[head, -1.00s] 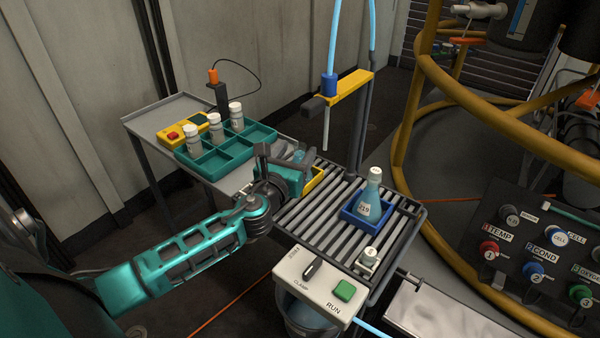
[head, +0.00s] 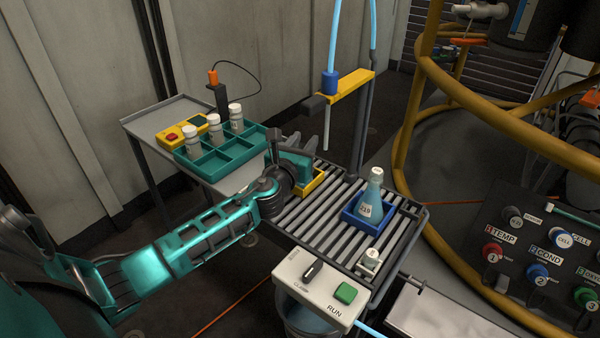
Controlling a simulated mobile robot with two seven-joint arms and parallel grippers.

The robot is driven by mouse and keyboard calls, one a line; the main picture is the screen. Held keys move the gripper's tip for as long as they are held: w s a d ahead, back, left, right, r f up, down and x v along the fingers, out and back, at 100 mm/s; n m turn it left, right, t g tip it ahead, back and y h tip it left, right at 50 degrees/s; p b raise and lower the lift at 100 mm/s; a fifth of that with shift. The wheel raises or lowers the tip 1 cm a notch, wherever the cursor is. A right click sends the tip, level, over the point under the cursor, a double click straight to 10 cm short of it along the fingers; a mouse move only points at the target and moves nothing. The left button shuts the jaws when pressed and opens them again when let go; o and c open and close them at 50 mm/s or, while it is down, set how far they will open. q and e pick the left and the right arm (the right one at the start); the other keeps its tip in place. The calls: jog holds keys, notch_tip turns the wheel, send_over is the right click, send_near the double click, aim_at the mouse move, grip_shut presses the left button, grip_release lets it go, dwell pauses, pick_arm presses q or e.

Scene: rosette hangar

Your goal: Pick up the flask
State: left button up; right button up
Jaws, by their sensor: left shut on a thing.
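A conical flask (head: 371,195) with blue liquid and a white label stands upright in a blue holder (head: 352,217) on the slatted rack. My left gripper (head: 303,158) is at the yellow holder (head: 313,187), to the left of that flask and apart from it. It is shut on another flask, which my gripper and wrist hide almost wholly at this moment. I cannot tell whether that flask is clear of the yellow holder. My right gripper is not in view.
A teal tray (head: 215,172) with several white-capped bottles lies on the side table at left. A yellow dispenser arm (head: 345,90) with a thin nozzle hangs above the rack. A control box (head: 320,290) is at the rack's front. Yellow pipes curve at right.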

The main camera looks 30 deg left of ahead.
pick_arm(q)
grip_shut()
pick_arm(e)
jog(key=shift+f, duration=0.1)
pick_arm(q)
notch_tip(320, 180, up, 15)
jog(key=p, duration=1.1)
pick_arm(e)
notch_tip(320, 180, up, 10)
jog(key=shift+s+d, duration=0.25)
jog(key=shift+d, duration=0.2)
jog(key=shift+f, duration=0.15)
